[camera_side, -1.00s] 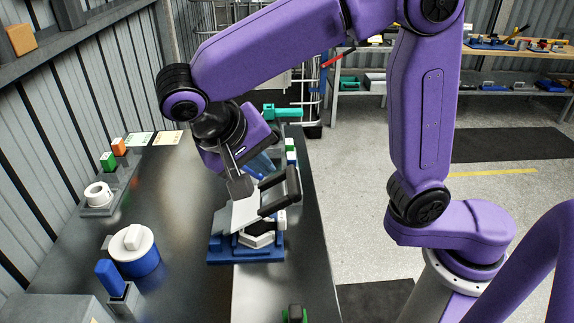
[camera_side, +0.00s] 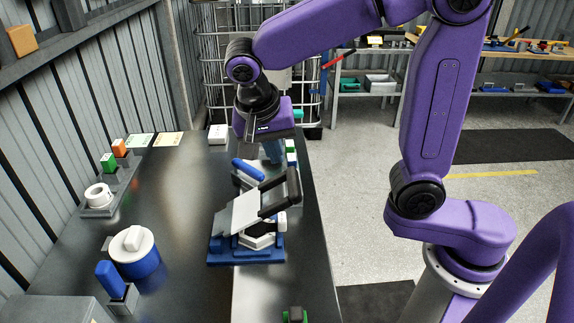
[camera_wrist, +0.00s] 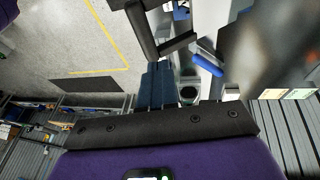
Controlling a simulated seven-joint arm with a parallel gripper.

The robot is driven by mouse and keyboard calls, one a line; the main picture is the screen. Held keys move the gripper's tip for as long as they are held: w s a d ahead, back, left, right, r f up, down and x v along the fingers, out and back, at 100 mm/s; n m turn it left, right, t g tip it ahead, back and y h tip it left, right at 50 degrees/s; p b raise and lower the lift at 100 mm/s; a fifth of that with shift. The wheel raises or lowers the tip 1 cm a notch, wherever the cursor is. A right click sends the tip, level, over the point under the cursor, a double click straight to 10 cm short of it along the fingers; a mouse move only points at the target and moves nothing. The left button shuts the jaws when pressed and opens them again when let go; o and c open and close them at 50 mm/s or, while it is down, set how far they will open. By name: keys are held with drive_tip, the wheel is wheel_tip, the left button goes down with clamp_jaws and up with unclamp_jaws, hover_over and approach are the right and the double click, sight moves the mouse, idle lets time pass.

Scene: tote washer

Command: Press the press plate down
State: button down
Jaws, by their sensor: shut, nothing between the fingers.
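The press plate (camera_side: 240,212) is a light grey tilted plate with a black bar handle (camera_side: 280,192) at its raised right side. It stands over a blue base (camera_side: 246,250) with a pale hexagonal part (camera_side: 258,235) beneath it. The handle also shows at the top of the wrist view (camera_wrist: 150,35). My gripper (camera_side: 251,136) is shut and empty, above and behind the plate and apart from it.
A blue bar (camera_side: 248,169) lies behind the plate. A white-lidded blue pot (camera_side: 134,252) and a blue block in a grey holder (camera_side: 112,282) stand at the left. A white box (camera_side: 218,134) stands at the back. Dark bench top is clear left of the press.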

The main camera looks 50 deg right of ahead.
drive_tip(key=shift+s+d+f, duration=0.25)
drive_tip(key=shift+d+f, duration=0.05)
drive_tip(key=shift+f, duration=0.35)
drive_tip(key=shift+s+d+f, duration=0.25)
drive_tip(key=shift+f, duration=0.45)
drive_tip(key=shift+s+d+f, duration=0.25)
drive_tip(key=shift+d+f, duration=0.05)
drive_tip(key=shift+f, duration=0.35)
drive_tip(key=s+d+f, duration=0.3)
drive_tip(key=f, duration=0.4)
drive_tip(key=shift+s+d+f, duration=0.25)
drive_tip(key=shift+d, duration=0.05)
wheel_tip(320, 180, up, 11)
drive_tip(key=g+y, duration=0.1)
drive_tip(key=y, duration=0.3)
hover_over(291, 177)
drive_tip(key=s+d, duration=0.1)
drive_tip(key=s, duration=0.1)
wheel_tip(291, 177, down, 14)
drive_tip(key=shift+s+d, duration=0.35)
drive_tip(key=shift+d, duration=0.05)
